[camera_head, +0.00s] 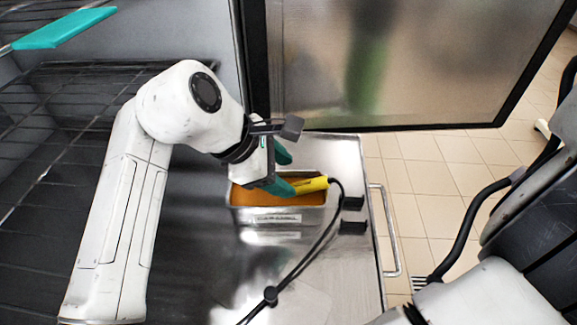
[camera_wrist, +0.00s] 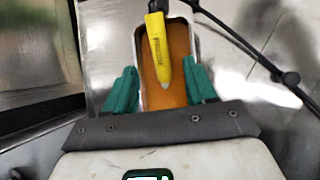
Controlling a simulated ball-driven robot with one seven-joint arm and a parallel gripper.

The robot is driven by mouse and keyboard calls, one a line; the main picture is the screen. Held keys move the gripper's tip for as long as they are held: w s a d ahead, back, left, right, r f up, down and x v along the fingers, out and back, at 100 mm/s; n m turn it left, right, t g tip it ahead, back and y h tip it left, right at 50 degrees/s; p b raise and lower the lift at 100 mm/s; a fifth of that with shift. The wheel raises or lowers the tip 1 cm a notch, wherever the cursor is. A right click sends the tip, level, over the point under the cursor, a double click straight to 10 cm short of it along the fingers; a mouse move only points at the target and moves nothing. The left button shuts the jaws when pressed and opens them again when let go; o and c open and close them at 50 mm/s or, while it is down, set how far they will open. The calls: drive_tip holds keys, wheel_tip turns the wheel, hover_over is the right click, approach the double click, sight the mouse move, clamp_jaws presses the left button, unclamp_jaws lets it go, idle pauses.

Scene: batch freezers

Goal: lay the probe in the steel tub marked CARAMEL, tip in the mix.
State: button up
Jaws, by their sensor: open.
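The steel tub (camera_head: 277,218) holds an orange-brown mix and stands on the steel surface, with a white label on its near side that is hard to read. It also shows in the wrist view (camera_wrist: 140,42). The yellow probe (camera_head: 311,185) lies in the tub, its handle end at the right rim and its black cable running out. In the wrist view the probe (camera_wrist: 158,52) points its pale tip toward my gripper, over the mix. My gripper (camera_head: 284,170) has teal fingers, spread apart at the tub. In the wrist view they (camera_wrist: 163,88) stand open either side of the probe, apart from it.
A black cable (camera_head: 318,245) with a bead runs from the probe toward the front. A frosted door panel (camera_head: 380,60) stands behind the tub. Wire racks (camera_head: 40,130) fill the left. A steel handle (camera_head: 388,230) is at the right edge.

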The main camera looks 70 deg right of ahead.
drive_tip(key=p+v, duration=0.4)
drive_tip(key=v, duration=0.2)
drive_tip(key=shift+w+a+r, duration=0.15)
drive_tip(key=shift+r, duration=0.15)
idle(0.7)
